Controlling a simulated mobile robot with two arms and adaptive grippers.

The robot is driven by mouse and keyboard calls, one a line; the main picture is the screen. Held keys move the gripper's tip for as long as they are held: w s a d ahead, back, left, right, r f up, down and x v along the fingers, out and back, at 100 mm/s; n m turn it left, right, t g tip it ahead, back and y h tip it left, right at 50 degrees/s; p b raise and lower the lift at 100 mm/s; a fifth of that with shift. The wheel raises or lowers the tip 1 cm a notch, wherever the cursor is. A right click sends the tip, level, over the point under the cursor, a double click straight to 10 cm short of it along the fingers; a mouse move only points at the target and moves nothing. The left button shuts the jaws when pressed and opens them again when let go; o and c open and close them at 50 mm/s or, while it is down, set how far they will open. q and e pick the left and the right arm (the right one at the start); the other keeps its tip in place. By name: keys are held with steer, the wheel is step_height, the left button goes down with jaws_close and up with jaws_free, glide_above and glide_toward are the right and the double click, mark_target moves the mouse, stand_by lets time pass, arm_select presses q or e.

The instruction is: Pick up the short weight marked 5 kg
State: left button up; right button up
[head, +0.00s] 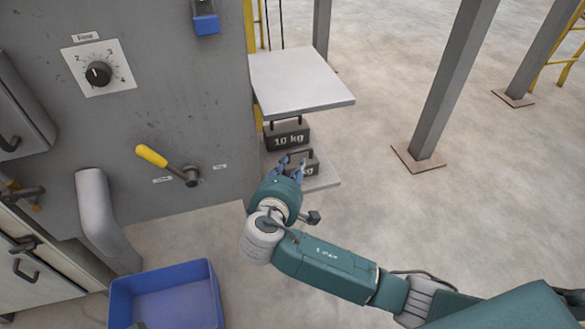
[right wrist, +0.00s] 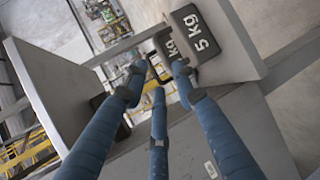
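The short dark weight (head: 312,168) stands on the lower shelf, its label partly hidden behind my fingers in the head view. In the right wrist view the weight (right wrist: 205,38) reads "5 kg", and its handle (right wrist: 153,62) stands out towards my fingertips. My right gripper (head: 288,162) is at the front of this weight. In the right wrist view its blue fingers (right wrist: 158,82) are spread, with the handle close to the tips. I cannot tell whether they touch it. My left gripper is not in view.
A taller weight marked 10 kg (head: 287,135) stands close behind. A pale upper shelf (head: 300,80) overhangs both weights. The grey machine cabinet (head: 180,110) is at left, with a yellow lever (head: 152,156). A blue bin (head: 165,295) stands below. Open floor lies to the right.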

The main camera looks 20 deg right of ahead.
mark_target(300, 150)
steer(key=b+x, duration=0.2)
steer(key=x, duration=0.7)
steer(key=shift+w+d+f+b, duration=0.1)
steer(key=shift+w+f+b, duration=0.15)
steer(key=shift+b, duration=0.15)
steer(key=shift+w+d, duration=0.2)
steer(key=shift+w, duration=0.2)
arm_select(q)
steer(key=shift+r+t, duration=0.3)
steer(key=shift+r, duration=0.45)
arm_select(e)
jaws_close()
